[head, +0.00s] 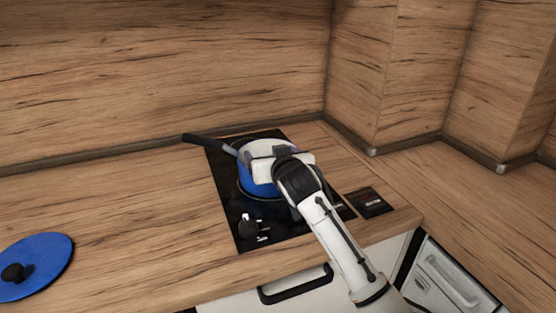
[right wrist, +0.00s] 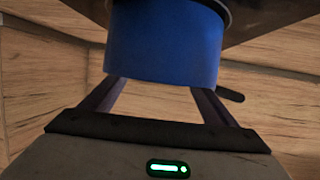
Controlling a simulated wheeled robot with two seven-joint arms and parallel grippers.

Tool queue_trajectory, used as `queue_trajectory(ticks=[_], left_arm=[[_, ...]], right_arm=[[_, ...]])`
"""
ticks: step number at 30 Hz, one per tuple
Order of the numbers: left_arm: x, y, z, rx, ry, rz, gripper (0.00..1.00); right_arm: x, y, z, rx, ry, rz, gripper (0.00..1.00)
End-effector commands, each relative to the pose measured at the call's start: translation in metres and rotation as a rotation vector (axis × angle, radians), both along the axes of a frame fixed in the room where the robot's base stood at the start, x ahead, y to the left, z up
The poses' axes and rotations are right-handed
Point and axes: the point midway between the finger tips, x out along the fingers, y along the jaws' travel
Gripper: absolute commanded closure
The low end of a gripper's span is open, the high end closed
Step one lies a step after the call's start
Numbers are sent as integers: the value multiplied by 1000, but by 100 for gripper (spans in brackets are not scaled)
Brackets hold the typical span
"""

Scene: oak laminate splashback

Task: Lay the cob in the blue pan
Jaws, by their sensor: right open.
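The blue pan (head: 258,188) stands on the black hob, its dark handle (head: 207,141) pointing to the back left. My right gripper (head: 262,160) is over the pan and covers much of its opening. In the right wrist view the pan's blue wall (right wrist: 165,45) fills the upper middle. The two open fingers reach toward it, and their tips are hidden behind that wall. My left gripper is not in view.
A blue lid with a black knob (head: 33,266) lies on the worktop at the far left. A wooden splashback (head: 160,75) rises behind. The worktop between lid and hob is clear.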

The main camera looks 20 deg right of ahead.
Motion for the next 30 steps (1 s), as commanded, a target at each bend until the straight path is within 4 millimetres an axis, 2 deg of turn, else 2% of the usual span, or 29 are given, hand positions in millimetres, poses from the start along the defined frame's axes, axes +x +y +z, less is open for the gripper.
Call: queue_trajectory(ticks=[6,13,19,30], left_arm=[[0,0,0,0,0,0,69],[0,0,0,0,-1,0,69],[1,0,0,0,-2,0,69],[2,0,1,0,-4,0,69]], right_arm=[[-43,4,15,0,-6,0,19],[-76,7,27,0,-7,-1,19],[-88,8,31,-1,-6,-1,19],[-88,8,31,-1,-7,-1,19]])
